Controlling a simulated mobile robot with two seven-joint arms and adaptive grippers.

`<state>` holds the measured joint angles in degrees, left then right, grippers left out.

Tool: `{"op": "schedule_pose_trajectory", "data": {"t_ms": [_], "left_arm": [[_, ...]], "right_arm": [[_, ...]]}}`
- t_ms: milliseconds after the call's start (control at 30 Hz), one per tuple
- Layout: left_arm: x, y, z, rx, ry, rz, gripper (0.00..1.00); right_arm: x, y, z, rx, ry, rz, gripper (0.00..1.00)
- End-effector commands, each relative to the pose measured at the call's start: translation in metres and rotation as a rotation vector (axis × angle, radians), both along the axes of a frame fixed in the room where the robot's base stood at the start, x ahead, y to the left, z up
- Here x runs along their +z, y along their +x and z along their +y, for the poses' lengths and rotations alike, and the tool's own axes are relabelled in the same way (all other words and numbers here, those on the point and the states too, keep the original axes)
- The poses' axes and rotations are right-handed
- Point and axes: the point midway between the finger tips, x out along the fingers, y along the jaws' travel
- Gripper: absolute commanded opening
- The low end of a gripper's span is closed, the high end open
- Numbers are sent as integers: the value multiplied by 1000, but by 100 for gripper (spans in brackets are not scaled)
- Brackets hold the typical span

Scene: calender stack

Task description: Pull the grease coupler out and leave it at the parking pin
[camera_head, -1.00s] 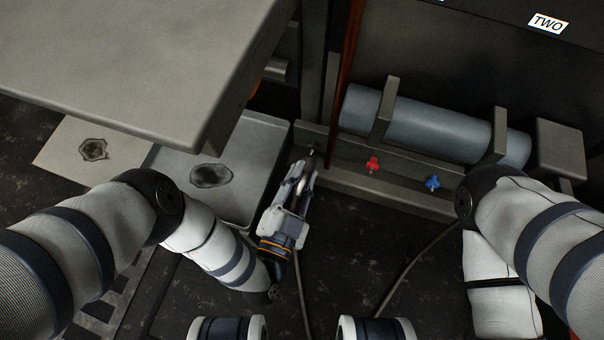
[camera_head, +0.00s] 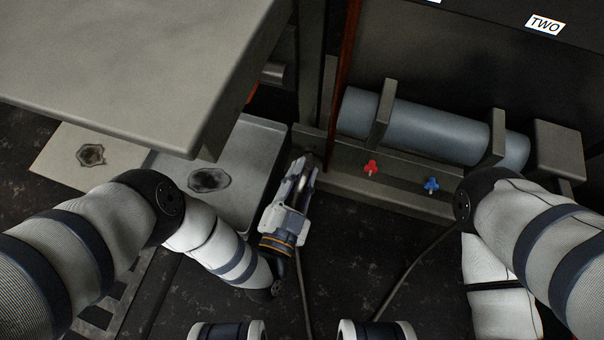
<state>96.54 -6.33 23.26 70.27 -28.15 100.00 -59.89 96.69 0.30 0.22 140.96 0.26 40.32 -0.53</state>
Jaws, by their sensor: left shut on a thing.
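My left gripper (camera_head: 303,172) is at the lower end of the grey rail, left of centre, and points up and away. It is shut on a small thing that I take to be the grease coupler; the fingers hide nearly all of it. I cannot tell whether it still touches a fitting at the rail. A red fitting (camera_head: 370,167) and a blue fitting (camera_head: 432,185) stand on the rail to the right of the gripper. I cannot tell which thing is the parking pin. My right arm comes in at the right, and its gripper is not in view.
A grey-blue cylinder (camera_head: 425,128) lies in brackets above the rail (camera_head: 385,195). A grey tray (camera_head: 255,160) with a dark stain is left of my gripper, under a large grey plate (camera_head: 130,60). A thin dark hose (camera_head: 408,268) crosses the dark floor.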

Motion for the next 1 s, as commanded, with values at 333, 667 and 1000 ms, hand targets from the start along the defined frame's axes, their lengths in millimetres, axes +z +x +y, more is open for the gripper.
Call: {"op": "schedule_pose_trajectory", "data": {"t_ms": [333,667,1000], "left_arm": [[0,6,-2,0,0,-1,0],[0,6,-2,0,0,-1,44],[0,6,-2,0,0,0,60]], "right_arm": [[-1,0,0,0,0,1,40],[-1,0,0,0,0,1,40],[-1,0,0,0,0,1,40]]}}
